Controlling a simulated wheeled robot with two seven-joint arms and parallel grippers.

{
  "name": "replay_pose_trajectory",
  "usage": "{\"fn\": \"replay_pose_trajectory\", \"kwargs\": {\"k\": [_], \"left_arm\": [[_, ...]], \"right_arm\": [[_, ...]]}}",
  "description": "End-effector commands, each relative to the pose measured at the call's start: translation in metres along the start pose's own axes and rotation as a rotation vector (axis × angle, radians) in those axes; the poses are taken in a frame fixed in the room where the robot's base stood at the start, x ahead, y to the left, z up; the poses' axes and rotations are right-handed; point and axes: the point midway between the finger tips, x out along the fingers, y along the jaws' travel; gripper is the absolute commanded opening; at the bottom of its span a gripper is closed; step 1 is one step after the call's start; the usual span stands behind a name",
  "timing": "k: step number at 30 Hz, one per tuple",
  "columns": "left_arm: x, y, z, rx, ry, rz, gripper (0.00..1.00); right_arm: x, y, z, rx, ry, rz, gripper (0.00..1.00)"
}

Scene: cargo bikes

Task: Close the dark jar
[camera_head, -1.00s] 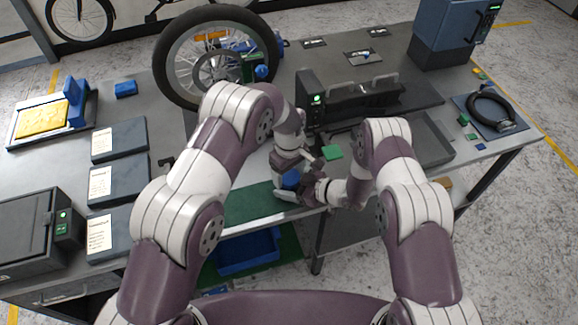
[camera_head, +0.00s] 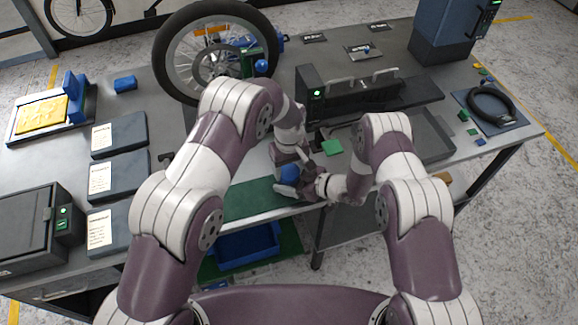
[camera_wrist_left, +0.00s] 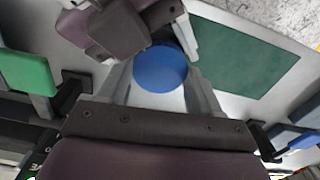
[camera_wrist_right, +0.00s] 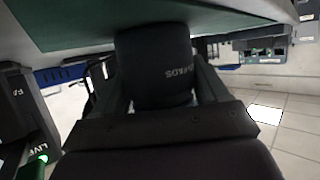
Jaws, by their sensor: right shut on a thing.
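The dark jar (camera_wrist_right: 155,65), with upside-down lettering, is between the fingers of my right gripper (camera_wrist_right: 165,95), which is shut on it. The jar is at the green mat; whether it touches the mat is unclear. A round blue lid (camera_wrist_left: 160,69) lies between the spread fingers of my left gripper (camera_wrist_left: 160,90), which looks open around it. The lid also shows in the head view (camera_head: 290,172), directly by both grippers. My right gripper shows beside it in the left wrist view (camera_wrist_left: 120,30). Whether the lid is seated on the jar is hidden.
The green mat (camera_head: 245,201) lies at the table's front edge. A small green block (camera_head: 332,147) lies just behind the grippers. A wheel (camera_head: 215,55) stands behind my left arm. A black device (camera_head: 312,90) and a grey tray (camera_head: 433,138) are to the right.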

Motion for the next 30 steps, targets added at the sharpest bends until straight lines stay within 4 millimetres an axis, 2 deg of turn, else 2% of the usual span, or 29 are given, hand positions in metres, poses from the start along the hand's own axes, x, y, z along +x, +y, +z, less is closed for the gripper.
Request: {"fn": "replay_pose_trajectory", "kwargs": {"k": [1, 2, 10, 19, 28, 29, 30], "left_arm": [[0.000, 0.000, 0.000, -0.001, 0.000, 0.000, 0.80], [0.000, 0.000, 0.000, -0.001, 0.000, 0.000, 0.89], [-0.003, 0.001, 0.000, -0.002, 0.001, 0.002, 0.89], [-0.042, 0.001, 0.000, -0.002, 0.001, 0.002, 0.89], [-0.045, 0.000, 0.000, -0.002, 0.000, 0.000, 0.89], [-0.046, 0.000, 0.000, -0.004, 0.000, 0.000, 0.79], [-0.049, 0.000, 0.000, -0.025, 0.001, 0.001, 0.75]], "right_arm": [[0.000, 0.000, 0.000, 0.000, 0.000, 0.000, 0.00], [0.000, 0.000, 0.000, 0.000, 0.000, 0.000, 0.00], [0.000, 0.000, 0.000, -0.001, 0.001, -0.001, 0.00], [0.000, 0.000, 0.000, 0.000, 0.000, -0.001, 0.00], [0.000, 0.000, 0.000, 0.000, 0.000, 0.000, 0.00], [0.000, 0.000, 0.000, 0.000, 0.000, 0.000, 0.00], [0.000, 0.000, 0.000, 0.000, 0.000, 0.000, 0.00]]}}
